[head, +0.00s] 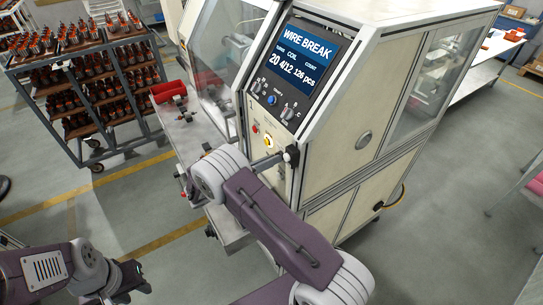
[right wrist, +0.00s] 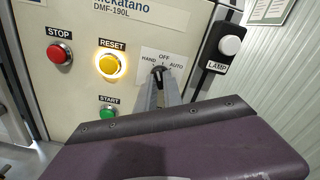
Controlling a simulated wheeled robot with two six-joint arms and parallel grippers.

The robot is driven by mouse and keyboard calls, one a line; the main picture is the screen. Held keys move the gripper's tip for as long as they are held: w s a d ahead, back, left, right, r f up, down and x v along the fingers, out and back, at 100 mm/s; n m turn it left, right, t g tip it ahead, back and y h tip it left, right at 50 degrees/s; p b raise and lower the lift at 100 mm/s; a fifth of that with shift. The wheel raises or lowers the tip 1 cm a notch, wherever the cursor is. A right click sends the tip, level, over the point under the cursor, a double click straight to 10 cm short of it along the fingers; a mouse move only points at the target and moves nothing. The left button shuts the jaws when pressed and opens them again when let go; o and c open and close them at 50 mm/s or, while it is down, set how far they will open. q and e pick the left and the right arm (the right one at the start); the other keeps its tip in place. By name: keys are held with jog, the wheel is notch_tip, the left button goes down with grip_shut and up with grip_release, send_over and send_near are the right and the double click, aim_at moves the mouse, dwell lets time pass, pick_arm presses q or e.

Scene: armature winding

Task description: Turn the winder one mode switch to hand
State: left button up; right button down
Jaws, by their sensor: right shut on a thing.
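The mode switch (right wrist: 158,71) is a small dark knob on the machine's cream panel in the right wrist view. Its label plate reads HAND at left, OFF at top and AUTO at right. The knob looks roughly upright, near OFF, but the fingers partly cover it. My right gripper (right wrist: 162,88) is shut on the knob, one finger on each side. In the head view my right gripper (head: 268,162) reaches the panel, and the switch is hidden there. My left gripper (head: 130,284) is low at the left, away from the machine; its finger opening is unclear.
A lit yellow RESET button (right wrist: 109,65), red STOP button (right wrist: 59,53) and green START button (right wrist: 107,113) sit left of the switch. A white lamp (right wrist: 229,45) is at right. The display (head: 298,62) reads WIRE BREAK. A rack (head: 103,48) of armatures stands back left.

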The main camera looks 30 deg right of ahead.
jog(key=shift+n+p, duration=0.6)
jog(key=shift+n, duration=1.4)
jog(key=c, duration=1.5)
grip_release()
jog(key=a+b, duration=0.1)
jog(key=a, duration=0.2)
jog(key=a+b, duration=0.2)
jog(key=a, duration=0.1)
jog(key=a+b, duration=0.1)
jog(key=a, duration=0.2)
jog(key=shift+s+a+b, duration=0.1)
jog(key=shift+s+b, duration=0.25)
jog(key=shift+b, duration=0.05)
